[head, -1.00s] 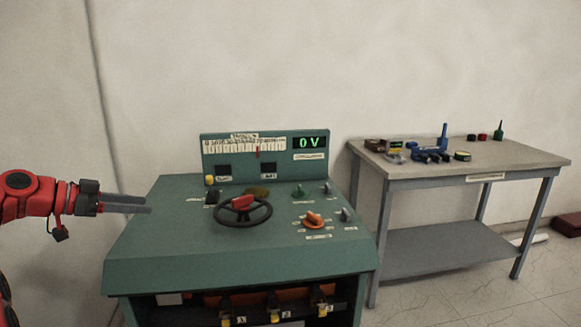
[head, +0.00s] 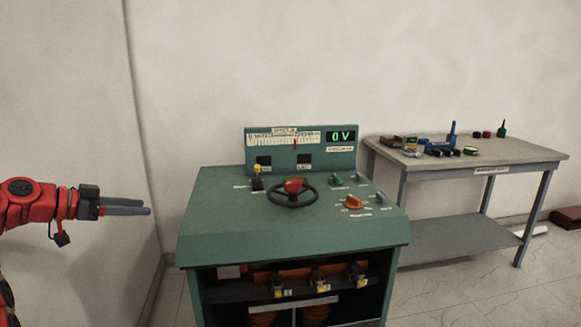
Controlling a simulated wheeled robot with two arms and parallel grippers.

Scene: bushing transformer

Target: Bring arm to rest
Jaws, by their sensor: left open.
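My left gripper (head: 146,207) is at the left of the head view, held level with its grey fingers pointing right. It is open and empty, in front of the wall and apart from the console. The green control console (head: 285,250) stands in the middle, with a black handwheel with a red hub (head: 292,188), a yellow-topped lever (head: 257,175), an orange knob (head: 352,202) and a display (head: 341,136) reading 0 V. My right gripper is not in view.
A grey workbench (head: 520,153) at the right carries several tools, including a blue one (head: 452,133) and a green one (head: 502,128). A dark red box (head: 566,217) lies on the floor at far right. Floor between console and bench is clear.

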